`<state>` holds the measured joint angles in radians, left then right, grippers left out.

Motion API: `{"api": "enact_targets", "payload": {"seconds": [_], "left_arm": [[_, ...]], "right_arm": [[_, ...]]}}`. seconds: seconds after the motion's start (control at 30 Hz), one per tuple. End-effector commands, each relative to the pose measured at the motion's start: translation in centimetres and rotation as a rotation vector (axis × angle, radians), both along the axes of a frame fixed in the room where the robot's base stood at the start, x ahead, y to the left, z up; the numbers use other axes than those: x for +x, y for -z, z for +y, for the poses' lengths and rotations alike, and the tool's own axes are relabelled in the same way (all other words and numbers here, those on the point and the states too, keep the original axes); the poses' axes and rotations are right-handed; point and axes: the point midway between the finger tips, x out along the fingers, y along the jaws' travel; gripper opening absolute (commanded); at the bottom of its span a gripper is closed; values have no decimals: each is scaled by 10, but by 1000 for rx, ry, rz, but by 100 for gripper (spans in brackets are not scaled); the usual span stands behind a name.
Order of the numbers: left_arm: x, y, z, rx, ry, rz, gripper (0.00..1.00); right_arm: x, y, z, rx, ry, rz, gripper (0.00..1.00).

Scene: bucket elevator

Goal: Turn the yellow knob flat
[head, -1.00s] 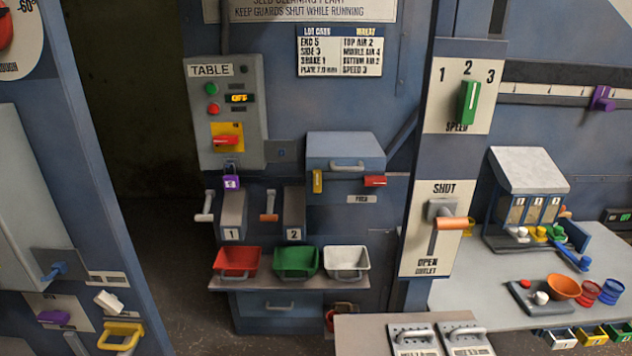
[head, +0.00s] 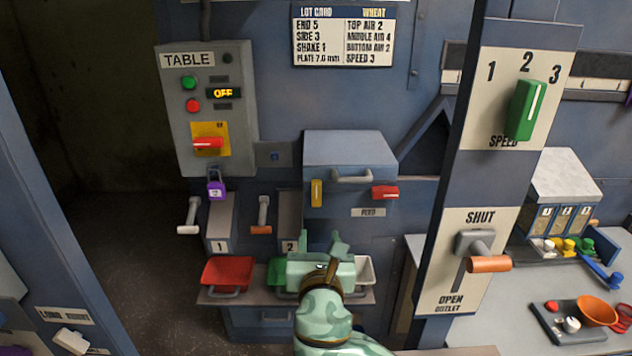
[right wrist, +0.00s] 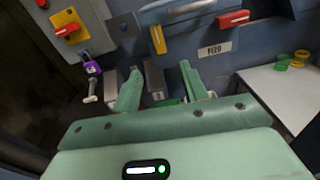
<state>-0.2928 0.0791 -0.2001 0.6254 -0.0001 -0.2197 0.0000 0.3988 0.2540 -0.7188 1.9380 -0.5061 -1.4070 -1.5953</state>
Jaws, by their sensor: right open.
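The yellow knob (head: 316,193) is a small bar standing upright on the left of the front of the blue-grey feed box (head: 350,150). It also shows upright at the top of the right wrist view (right wrist: 158,40). My right gripper (head: 322,243) is open and empty, its fingers pointing up toward the box. In the head view it is below the knob and apart from it. In the right wrist view the knob lies beyond the gap between the fingertips (right wrist: 161,72). My left gripper is not in view.
A red knob (head: 385,193) lies flat at the box's right, with a grey handle (head: 352,177) between. Two levers (head: 189,215) and a purple padlock (head: 216,188) are at left. Red bin (head: 228,271) and green and white bins, partly hidden by my gripper, stand below.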

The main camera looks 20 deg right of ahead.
Motion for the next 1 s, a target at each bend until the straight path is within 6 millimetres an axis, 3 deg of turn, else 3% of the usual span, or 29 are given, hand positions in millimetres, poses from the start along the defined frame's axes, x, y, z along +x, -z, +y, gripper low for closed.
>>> {"api": "enact_targets", "payload": {"seconds": [0.27,0.43,0.7,1.0], "left_arm": [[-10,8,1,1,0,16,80],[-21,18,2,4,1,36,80],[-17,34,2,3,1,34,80],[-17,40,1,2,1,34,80]], "right_arm": [[36,-4,-6,-59,-4,-8,44],[78,-3,-19,-59,-2,-8,44],[137,-2,-36,-55,-4,-5,44],[160,-4,-42,-54,-5,-5,44]]}}
